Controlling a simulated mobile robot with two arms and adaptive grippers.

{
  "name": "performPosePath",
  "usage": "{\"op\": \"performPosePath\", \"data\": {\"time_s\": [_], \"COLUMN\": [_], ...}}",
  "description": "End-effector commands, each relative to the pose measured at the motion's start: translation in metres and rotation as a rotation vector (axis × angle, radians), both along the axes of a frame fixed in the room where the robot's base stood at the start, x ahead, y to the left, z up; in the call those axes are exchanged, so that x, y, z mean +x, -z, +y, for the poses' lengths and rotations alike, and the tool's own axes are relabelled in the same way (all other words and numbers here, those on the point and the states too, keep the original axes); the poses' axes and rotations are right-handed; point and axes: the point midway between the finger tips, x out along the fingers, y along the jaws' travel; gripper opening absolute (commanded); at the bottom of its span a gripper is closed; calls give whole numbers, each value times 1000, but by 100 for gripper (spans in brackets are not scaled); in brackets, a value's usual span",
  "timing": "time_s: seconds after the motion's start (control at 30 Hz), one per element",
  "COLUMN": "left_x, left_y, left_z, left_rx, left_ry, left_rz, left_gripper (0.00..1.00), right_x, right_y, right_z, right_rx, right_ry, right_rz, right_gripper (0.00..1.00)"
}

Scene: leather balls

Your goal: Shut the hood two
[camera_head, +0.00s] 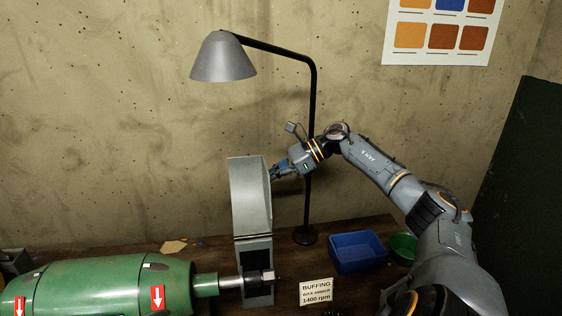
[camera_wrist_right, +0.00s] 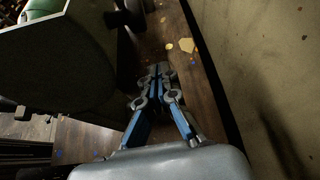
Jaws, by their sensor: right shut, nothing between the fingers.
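A tall grey metal hood (camera_head: 250,190) stands upright above the grey housing at the shaft end of the green machine. I take it for hood two; I see no number on it. My right gripper (camera_head: 274,173) is shut and empty at the hood's upper right side. I cannot tell whether it touches the hood. In the right wrist view the gripper's closed fingers (camera_wrist_right: 158,70) point away over the bench, and the dark hood face (camera_wrist_right: 70,65) fills the left side. My left gripper is not in view.
The green machine (camera_head: 100,284) lies at the left. A black lamp pole (camera_head: 312,130) rises just behind my right wrist, its grey shade (camera_head: 223,60) above. A blue bin (camera_head: 357,252), a green bowl (camera_head: 403,247) and a buffing sign (camera_head: 316,292) are at the right. A concrete wall stands behind.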

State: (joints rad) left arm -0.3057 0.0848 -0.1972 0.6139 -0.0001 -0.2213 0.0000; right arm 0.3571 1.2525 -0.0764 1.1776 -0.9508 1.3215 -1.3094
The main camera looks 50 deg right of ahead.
Motion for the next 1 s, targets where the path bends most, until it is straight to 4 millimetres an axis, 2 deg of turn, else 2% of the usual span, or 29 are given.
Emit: {"op": "performPosePath", "data": {"time_s": [0.03, 0.1, 0.13, 0.2, 0.37, 0.83, 1.0], "left_x": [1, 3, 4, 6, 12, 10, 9], "left_y": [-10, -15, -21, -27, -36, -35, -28], "left_z": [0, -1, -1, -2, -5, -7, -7], "left_rx": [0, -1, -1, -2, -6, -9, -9], "left_ry": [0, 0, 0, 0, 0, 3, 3], "left_rz": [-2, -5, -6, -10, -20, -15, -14], "left_gripper": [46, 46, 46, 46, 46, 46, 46], "right_x": [7, 15, 14, 14, 15, 15, 16], "right_y": [0, 6, -5, -15, -27, -30, -32], "right_z": [9, 18, 15, 16, 19, 19, 18], "right_rx": [5, 4, -2, -2, -1, -1, -17], "right_ry": [-2, -2, 1, 1, 0, 1, 1], "right_rz": [-1, -2, -5, -4, -1, -1, -21], "right_gripper": [0, 0, 0, 0, 0, 0, 0]}}
